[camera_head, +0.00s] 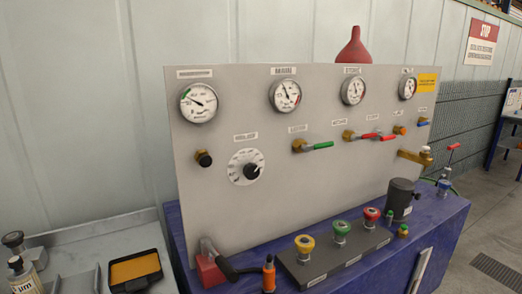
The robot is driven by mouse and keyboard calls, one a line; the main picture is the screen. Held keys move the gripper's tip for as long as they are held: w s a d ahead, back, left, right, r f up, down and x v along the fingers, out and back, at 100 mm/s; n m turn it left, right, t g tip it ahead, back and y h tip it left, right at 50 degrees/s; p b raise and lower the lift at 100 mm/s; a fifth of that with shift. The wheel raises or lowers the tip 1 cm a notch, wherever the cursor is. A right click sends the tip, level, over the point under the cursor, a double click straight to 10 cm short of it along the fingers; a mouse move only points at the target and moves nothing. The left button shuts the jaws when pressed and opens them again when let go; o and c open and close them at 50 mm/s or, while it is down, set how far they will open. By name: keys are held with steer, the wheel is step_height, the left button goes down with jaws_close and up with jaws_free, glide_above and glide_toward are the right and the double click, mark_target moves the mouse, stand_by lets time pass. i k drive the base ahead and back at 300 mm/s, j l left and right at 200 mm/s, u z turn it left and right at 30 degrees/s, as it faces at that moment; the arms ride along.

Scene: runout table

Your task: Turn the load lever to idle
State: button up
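A grey upright panel (310,160) stands on a blue cabinet (440,225). Valve levers sit on the panel: one with a green handle (321,146) and two with red handles (368,135), (388,138), lying roughly level. A dial knob (251,169) is on the left of the panel. The labels are too small to read, so I cannot tell which is the load lever. My gripper is not in view.
Several round gauges (198,103) line the panel's top. A dark cylinder (400,200) stands right. A red funnel (354,50) shows behind the panel.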

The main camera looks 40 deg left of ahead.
mark_target(304, 148)
steer(key=u, duration=1.45)
